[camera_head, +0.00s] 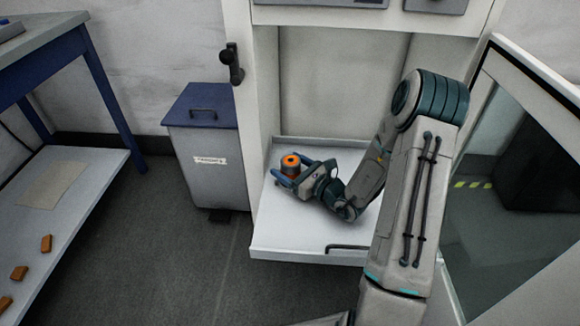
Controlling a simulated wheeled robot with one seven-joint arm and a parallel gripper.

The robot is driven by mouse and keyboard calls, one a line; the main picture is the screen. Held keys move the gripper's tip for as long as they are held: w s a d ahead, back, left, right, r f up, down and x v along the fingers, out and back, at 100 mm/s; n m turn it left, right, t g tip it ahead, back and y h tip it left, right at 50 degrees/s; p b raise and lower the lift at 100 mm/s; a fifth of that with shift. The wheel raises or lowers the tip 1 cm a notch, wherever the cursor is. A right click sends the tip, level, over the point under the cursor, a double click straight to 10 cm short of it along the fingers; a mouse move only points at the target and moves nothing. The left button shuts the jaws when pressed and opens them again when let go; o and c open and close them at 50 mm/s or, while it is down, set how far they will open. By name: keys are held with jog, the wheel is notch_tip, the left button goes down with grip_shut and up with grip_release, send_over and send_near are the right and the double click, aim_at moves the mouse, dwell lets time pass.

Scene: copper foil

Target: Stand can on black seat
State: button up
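An orange can (290,159) with a dark centre on its top stands upright at the left of the white shelf board inside the open cabinet. My gripper (290,173) reaches in from the right at low height, its blue fingers on either side of the can. I cannot tell whether the fingers press on the can or stand a little apart from it. Something dark shows just below the orange part, between the fingers. I cannot tell whether this is the black seat or the can's own lower part; no other black seat is clearly visible.
The white shelf board (285,242) has a raised rim and a dark handle in front. The cabinet's left post (246,120) stands close to the can. A grey bin (205,160) with a blue lid is further left. A glass-panelled door (520,170) is at right.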

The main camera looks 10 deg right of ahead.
jog(key=shift+r, duration=0.3)
jog(key=p+v, duration=0.3)
jog(key=v, duration=0.7)
jog(key=shift+s+d, duration=0.25)
jog(key=shift+s, duration=0.05)
jog(key=shift+s+d+f, duration=0.1)
jog(key=shift+s+d, duration=0.1)
jog(key=shift+s, duration=0.3)
jog(key=s+a+r+n+g+y, duration=0.1)
jog(key=s+a+r+n+g, duration=0.3)
jog(key=s+a+n+g, duration=0.3)
jog(key=s+a+r+n+g+y, duration=0.1)
jog(key=s+a+r+n+g, duration=0.35)
jog(key=a+n+g, duration=0.45)
jog(key=s+d+r+n+t+h, duration=0.2)
jog(key=s+d+r+n+h, duration=0.3)
jog(key=d+n+h, duration=0.4)
jog(key=s+n+h, duration=0.1)
jog(key=n+h, duration=0.2)
jog(key=n, duration=0.1)
jog(key=shift+s+r+t+h, duration=0.2)
jog(key=shift+r+t+h, duration=0.1)
jog(key=shift+r, duration=0.05)
